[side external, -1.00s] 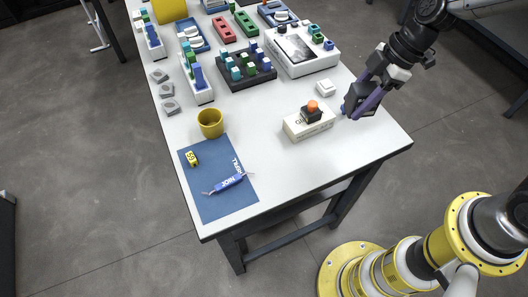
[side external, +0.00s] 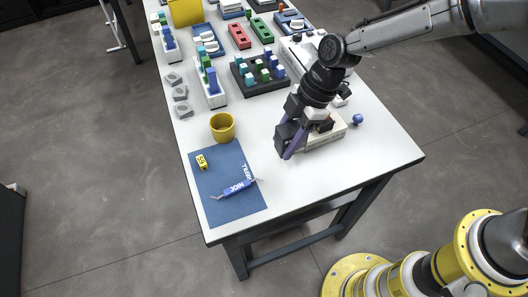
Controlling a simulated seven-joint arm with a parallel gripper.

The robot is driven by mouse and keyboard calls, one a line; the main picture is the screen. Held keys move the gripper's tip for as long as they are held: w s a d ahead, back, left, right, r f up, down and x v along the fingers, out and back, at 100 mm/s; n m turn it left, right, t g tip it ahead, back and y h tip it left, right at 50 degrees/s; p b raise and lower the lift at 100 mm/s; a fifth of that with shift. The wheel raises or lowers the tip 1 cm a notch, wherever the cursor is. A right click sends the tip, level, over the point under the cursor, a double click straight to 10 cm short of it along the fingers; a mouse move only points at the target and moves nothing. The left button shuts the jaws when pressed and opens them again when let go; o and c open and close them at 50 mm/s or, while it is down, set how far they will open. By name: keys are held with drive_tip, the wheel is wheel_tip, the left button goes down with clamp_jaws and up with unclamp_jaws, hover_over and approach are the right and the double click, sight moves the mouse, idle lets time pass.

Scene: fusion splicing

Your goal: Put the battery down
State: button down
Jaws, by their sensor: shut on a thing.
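My gripper (side external: 289,151) is over the front part of the white table, with purple fingers pointing down. It is shut on a dark grey block (side external: 288,135), which appears to be the battery. The block is just left of the white box (side external: 326,138) and partly covered by the fingers. I cannot tell whether its lower end touches the table.
A blue mat (side external: 228,205) holds a blue tool (side external: 238,188) and a small yellow block (side external: 201,162). A yellow cup (side external: 222,127) stands behind it. A small blue piece (side external: 357,119) lies right of the white box. Table between mat and gripper is clear.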

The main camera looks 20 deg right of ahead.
hover_over(258, 164)
drive_tip(key=d, duration=0.2)
drive_tip(key=f, duration=0.6)
drive_tip(key=shift+a, duration=0.25)
drive_tip(key=shift+f, duration=1.6)
drive_tip(key=shift+f, duration=0.1)
drive_tip(key=shift+c, duration=1.6)
unclamp_jaws()
drive_tip(key=shift+f, duration=0.1)
